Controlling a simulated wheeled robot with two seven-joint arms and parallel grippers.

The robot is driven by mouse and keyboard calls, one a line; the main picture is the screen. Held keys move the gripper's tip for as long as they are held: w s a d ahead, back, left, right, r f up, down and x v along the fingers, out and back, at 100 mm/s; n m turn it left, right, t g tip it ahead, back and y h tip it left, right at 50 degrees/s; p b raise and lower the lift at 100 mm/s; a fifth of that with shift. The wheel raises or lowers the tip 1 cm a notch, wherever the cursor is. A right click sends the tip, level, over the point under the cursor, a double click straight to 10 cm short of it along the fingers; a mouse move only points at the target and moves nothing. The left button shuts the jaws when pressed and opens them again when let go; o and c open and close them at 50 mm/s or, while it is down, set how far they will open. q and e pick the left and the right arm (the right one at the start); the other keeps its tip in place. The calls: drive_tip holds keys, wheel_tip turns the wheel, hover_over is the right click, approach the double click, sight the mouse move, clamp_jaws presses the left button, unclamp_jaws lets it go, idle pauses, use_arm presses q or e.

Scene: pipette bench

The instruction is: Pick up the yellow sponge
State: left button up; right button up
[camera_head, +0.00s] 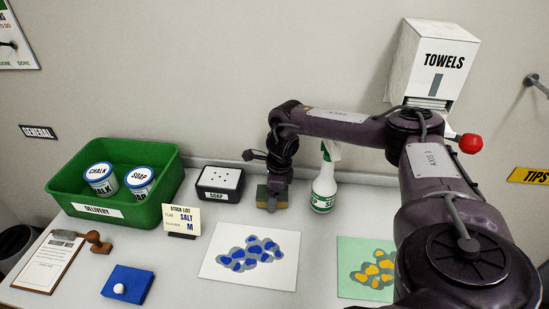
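The yellow sponge (262,193) is at the back of the bench, between the soap dish and the spray bottle; only small parts of it show. My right gripper (272,200) points down at the sponge, and its fingers hide much of it. I cannot tell whether the fingers are closed on the sponge or only beside it, nor whether the sponge is clear of the bench. My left gripper is not in view.
A black soap dish (220,184) stands left of the sponge and a spray bottle (324,187) close on its right. A green delivery crate (153,213) with two cans is at the left. Splotched sheets (213,266) lie in front. A towel dispenser (433,60) hangs behind my arm.

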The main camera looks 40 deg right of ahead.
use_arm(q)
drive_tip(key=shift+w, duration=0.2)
use_arm(e)
drive_tip(key=shift+c, duration=0.4)
drive_tip(key=c, duration=0.9)
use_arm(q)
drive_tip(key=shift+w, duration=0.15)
use_arm(e)
drive_tip(key=shift+c, duration=0.2)
drive_tip(key=shift+r, duration=0.1)
wheel_tip(320, 180, up, 10)
use_arm(q)
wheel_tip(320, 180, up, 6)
drive_tip(key=p, duration=0.5)
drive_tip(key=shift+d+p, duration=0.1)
drive_tip(key=shift+p, duration=0.3)
use_arm(e)
wheel_tip(320, 180, up, 10)
